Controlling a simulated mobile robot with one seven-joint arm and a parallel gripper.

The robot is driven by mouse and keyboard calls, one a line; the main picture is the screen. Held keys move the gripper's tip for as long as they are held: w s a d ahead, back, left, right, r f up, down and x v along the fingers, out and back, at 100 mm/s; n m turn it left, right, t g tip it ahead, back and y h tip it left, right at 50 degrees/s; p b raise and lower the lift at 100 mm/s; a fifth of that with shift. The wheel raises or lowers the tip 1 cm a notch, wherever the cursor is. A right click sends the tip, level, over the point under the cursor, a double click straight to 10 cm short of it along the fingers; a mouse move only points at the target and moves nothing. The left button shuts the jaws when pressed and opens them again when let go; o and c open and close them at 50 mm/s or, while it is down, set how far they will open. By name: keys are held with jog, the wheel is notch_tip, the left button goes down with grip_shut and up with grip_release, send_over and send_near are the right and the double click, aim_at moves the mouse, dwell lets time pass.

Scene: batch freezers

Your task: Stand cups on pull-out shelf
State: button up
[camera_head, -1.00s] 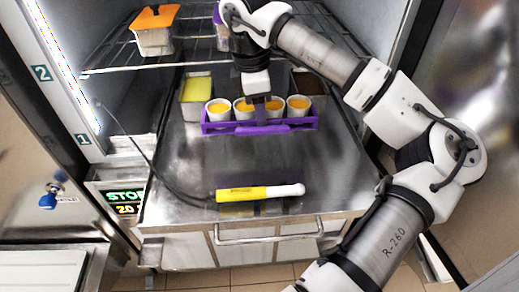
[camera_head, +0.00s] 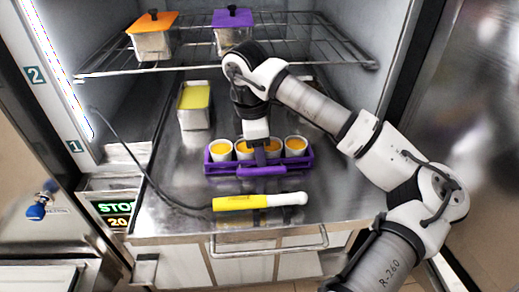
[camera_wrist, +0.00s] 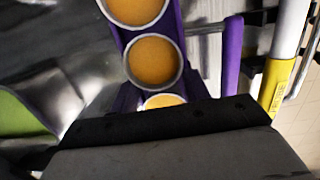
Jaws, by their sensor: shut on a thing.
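A purple cup carrier (camera_head: 308,165) stands on the steel pull-out shelf (camera_head: 160,205), with a purple handle bar (camera_head: 262,171) along its front. White cups with orange filling stand upright in a row in it, among them a left cup (camera_head: 221,150) and a right cup (camera_head: 296,146). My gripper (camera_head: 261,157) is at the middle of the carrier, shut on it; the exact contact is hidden. In the wrist view, the dark gripper body covers part of the row, and a full cup (camera_wrist: 153,62) and the handle bar (camera_wrist: 232,55) show beyond it.
A yellow-and-white probe (camera_head: 260,201) on a black cable lies close in front of the carrier. A yellow-filled tub (camera_head: 195,105) stands behind left. A wire rack (camera_head: 330,48) above holds an orange-lidded tub (camera_head: 152,38) and a purple-lidded tub (camera_head: 233,30). The shelf is bare at right.

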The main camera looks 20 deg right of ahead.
jog(key=shift+f, duration=0.2)
jog(key=o, duration=1.2)
jog(key=shift+o, duration=0.2)
jog(key=shift+r, duration=0.15)
notch_tip(320, 180, up, 12)
jog(key=a+b, duration=0.1)
jog(key=shift+w+a, duration=0.2)
